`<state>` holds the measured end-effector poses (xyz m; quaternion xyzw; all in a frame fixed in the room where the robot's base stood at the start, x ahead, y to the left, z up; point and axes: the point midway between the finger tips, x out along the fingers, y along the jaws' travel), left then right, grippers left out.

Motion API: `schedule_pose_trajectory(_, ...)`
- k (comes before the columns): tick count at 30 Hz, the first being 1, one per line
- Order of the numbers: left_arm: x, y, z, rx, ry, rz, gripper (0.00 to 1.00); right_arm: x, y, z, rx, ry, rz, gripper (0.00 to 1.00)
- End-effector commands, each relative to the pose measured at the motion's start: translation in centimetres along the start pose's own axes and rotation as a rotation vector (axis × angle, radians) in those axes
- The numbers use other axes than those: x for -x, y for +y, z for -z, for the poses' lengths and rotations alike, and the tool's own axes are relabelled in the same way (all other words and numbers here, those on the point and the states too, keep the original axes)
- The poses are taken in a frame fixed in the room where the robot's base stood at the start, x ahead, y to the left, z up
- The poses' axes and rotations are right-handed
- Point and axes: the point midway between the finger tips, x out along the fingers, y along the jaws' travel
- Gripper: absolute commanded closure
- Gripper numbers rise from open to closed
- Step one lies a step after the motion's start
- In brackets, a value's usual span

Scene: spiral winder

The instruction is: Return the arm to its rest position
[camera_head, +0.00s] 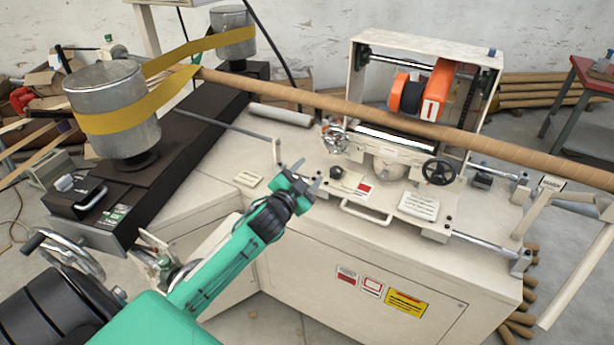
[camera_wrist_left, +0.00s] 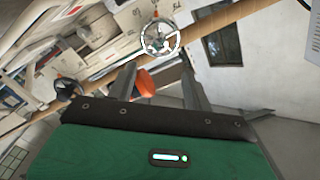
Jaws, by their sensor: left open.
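My left arm (camera_head: 222,262) is green and reaches in from the lower left in the head view. Its gripper (camera_head: 307,177) is over the front part of the cream winder machine (camera_head: 350,240), near the machine's top edge. The fingers are apart and nothing is between them. In the left wrist view the two grey fingers of the gripper (camera_wrist_left: 158,82) also show spread, with the machine and the long brown tube (camera_wrist_left: 230,17) beyond them. My right gripper is not in view.
A brown tube (camera_head: 400,121) runs across the machine. Metal drums (camera_head: 118,112) with a yellow belt (camera_head: 165,92) stand at the left. A handwheel (camera_head: 438,172) and a front handle (camera_head: 366,214) stick out near the gripper. A red-topped table (camera_head: 592,78) stands at the right.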

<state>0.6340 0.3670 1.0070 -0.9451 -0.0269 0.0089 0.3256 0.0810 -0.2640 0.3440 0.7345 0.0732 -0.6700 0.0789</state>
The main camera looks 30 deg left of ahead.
Motion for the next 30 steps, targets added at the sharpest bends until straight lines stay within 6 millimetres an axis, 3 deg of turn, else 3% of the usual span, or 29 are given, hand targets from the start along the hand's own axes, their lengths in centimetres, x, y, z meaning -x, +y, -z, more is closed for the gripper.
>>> schedule_pose_trajectory(15, 0.0, 0.0, -0.1, 0.0, -0.001, -0.001, 0.49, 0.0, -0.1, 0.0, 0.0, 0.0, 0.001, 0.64)
schedule_pose_trajectory(18, 0.0, 0.7, -1.1, 0.005, -0.02, -0.011, 0.49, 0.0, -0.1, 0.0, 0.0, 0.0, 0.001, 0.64)
schedule_pose_trajectory(20, 0.0, 1.7, -2.7, 0.013, -0.048, -0.026, 0.49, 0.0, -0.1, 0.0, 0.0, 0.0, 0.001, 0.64)
schedule_pose_trajectory(23, 0.1, 4.5, -6.7, 0.036, -0.121, -0.065, 0.49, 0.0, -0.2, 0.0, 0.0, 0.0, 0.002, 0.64)
schedule_pose_trajectory(30, 3.3, 13.3, -18.9, 0.105, -0.344, -0.187, 0.49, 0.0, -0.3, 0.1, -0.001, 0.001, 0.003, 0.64)
